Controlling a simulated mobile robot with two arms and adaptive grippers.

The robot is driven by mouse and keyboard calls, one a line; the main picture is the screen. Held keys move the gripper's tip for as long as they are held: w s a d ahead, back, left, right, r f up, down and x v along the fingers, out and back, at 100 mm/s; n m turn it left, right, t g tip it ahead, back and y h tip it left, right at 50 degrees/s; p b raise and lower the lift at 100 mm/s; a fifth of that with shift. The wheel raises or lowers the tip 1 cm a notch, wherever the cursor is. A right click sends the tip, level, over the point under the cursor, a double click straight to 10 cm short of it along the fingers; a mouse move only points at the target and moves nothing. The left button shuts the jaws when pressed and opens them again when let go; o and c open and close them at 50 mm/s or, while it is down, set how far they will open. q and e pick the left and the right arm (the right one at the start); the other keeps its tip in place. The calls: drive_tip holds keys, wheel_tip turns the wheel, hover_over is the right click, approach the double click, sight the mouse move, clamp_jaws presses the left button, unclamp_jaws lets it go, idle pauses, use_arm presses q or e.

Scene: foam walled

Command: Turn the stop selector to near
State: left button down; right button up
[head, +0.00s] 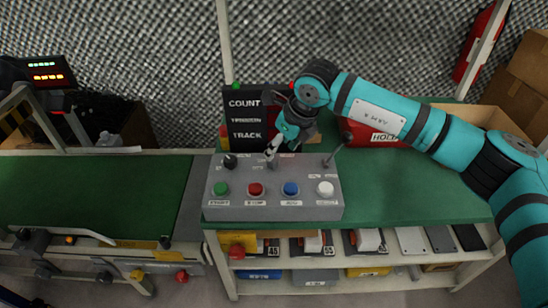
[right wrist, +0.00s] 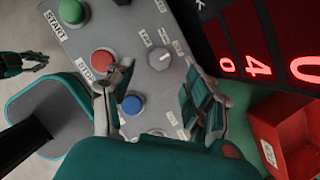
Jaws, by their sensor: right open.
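The grey control box (head: 222,208) stands on the green bench. The stop selector, a grey round knob (right wrist: 160,57) with a pale pointer mark, sits behind the red and blue buttons in the right wrist view. Its small labels are too blurred to read surely. My right gripper (head: 281,150) is over the back of the box and hides the knob in the head view. In the right wrist view the gripper (right wrist: 160,88) is open and empty, its fingers on either side of the knob's line and apart from it. What seems my left gripper (right wrist: 25,63) is far left, small and dark.
Green (head: 221,188), red (head: 256,189), blue (head: 291,188) and white (head: 325,188) buttons line the box front. A black knob (head: 230,160) and a tilted lever (head: 335,157) flank the gripper. A display board (head: 243,112) and red bin (right wrist: 285,130) stand close by.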

sight(274, 159)
drive_tip(key=x, duration=0.4)
drive_tip(key=shift+w+a+f, duration=0.1)
drive_tip(key=shift+f, duration=0.15)
drive_tip(key=shift+w+a+f, duration=0.15)
drive_tip(key=shift+a+f, duration=0.05)
drive_tip(key=shift+f, duration=0.35)
clamp_jaws()
use_arm(q)
drive_tip(key=shift+a+r, duration=0.1)
drive_tip(key=shift+r, duration=0.85)
